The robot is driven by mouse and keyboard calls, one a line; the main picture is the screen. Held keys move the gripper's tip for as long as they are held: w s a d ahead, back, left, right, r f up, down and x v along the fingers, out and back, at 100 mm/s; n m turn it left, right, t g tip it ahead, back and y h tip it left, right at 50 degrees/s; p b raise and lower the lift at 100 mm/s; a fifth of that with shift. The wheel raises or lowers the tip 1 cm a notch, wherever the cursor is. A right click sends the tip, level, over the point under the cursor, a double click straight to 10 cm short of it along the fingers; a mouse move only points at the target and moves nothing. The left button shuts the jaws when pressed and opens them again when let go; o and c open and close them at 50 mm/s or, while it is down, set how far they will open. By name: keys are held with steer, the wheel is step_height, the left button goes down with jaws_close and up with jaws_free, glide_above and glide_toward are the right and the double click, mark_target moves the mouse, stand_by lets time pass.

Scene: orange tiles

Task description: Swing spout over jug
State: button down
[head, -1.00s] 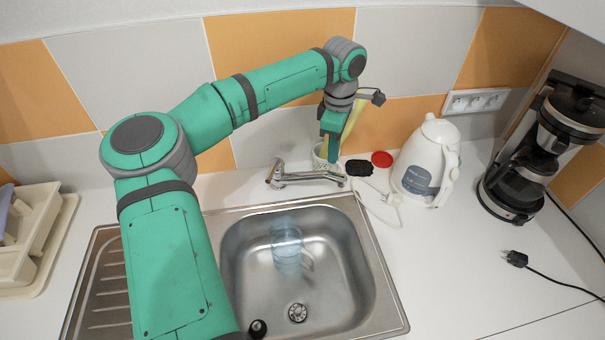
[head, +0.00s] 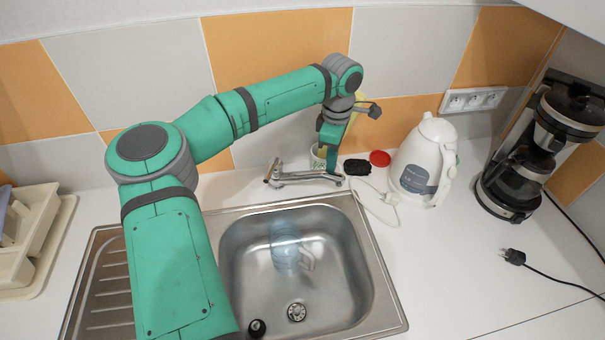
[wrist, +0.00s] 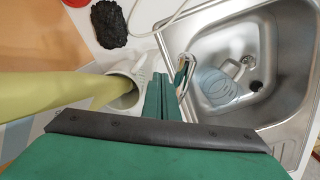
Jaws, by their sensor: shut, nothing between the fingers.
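The chrome tap's spout (head: 310,177) runs to the right along the sink's back rim, its tip over the back right rim. It also shows in the wrist view (wrist: 184,70), partly hidden by my fingers. The clear bluish jug (head: 285,246) is in the sink basin, to the left of and in front of the spout tip; it also shows in the wrist view (wrist: 213,86). My gripper (head: 331,168) is shut and empty, pointing down just behind the spout near its tip. Its fingers (wrist: 160,82) look close beside the spout; I cannot tell whether they touch.
A white cup (head: 318,158) holding a yellow-handled brush stands close to the gripper's left. A black sponge (head: 357,167), a red lid (head: 380,158) and a white kettle (head: 424,160) with its cord stand to the right. The tiled wall is close behind.

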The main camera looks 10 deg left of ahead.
steer(key=shift+w+f, duration=0.1)
steer(key=shift+f, duration=0.4)
